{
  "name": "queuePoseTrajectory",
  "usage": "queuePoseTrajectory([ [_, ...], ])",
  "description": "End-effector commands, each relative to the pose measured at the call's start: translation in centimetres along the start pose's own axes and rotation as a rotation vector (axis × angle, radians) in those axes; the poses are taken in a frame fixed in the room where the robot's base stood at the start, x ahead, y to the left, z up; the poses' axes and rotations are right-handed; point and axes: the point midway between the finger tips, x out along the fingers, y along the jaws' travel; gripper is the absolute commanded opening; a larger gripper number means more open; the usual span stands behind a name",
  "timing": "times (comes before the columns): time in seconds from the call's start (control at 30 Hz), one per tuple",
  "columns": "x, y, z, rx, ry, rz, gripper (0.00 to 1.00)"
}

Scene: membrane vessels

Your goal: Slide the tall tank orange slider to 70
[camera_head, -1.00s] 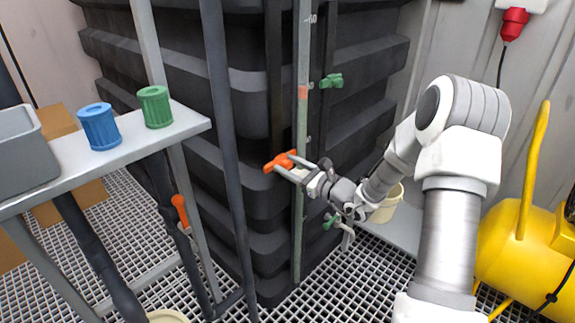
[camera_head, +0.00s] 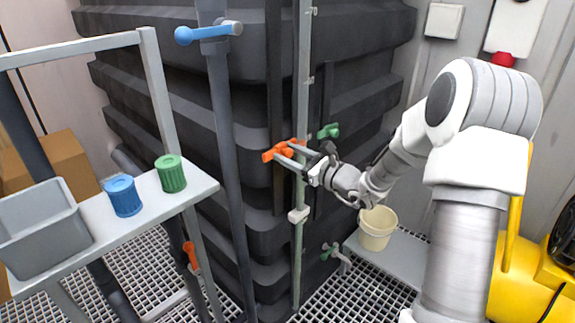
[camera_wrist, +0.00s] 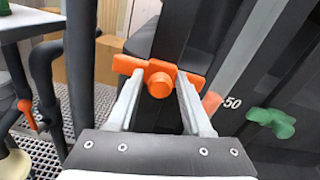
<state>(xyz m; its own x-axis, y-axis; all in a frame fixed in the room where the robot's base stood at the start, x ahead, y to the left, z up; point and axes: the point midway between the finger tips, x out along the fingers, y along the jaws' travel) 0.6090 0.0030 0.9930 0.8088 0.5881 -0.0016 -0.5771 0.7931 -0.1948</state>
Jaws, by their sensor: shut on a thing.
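The orange slider (camera_head: 269,155) sits on a dark vertical rail (camera_head: 275,80) at the corner of the tall black tank (camera_head: 180,75). My gripper (camera_head: 286,154) is shut on the slider from the right. In the wrist view the orange slider (camera_wrist: 159,84), with its round knob, lies between the two fingertips (camera_wrist: 158,85). A pale scale strip (camera_head: 304,50) runs upright beside the rail. The wrist view shows the number 50 (camera_wrist: 232,103) next to an orange mark (camera_wrist: 211,102), slightly below the slider in the picture. The other scale numbers are too small to read.
A green handle (camera_head: 328,131) is close right of my gripper. A dark pipe with a blue lever (camera_head: 208,32) stands left of the slider. A shelf (camera_head: 150,200) holds blue and green cups and a grey bin. A cream bucket (camera_head: 376,228) stands below my arm.

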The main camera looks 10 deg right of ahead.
Motion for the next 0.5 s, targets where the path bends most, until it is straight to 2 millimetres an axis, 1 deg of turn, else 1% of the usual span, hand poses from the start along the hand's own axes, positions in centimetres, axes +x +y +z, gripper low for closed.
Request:
queuePoseTrajectory([
  [0.03,0.0,-0.7,3.1,-0.011,-0.004,-0.002,0.00],
  [0.17,0.0,-1.6,7.5,-0.011,-0.005,-0.002,0.00],
  [0.2,0.0,-1.9,8.9,-0.011,-0.006,-0.002,0.00],
  [0.27,0.0,-2.3,11.1,-0.011,-0.005,-0.003,0.00],
  [0.3,0.0,-2.6,12.5,-0.011,-0.005,-0.003,0.00],
  [0.37,0.0,-3.0,14.6,-0.012,-0.005,-0.003,0.00],
  [0.4,0.0,-3.3,16.0,-0.012,-0.006,-0.003,0.00],
  [0.47,0.0,-3.7,18.0,-0.011,-0.005,-0.002,0.00],
  [0.5,0.0,-3.9,19.4,-0.012,-0.005,-0.003,0.00],
])
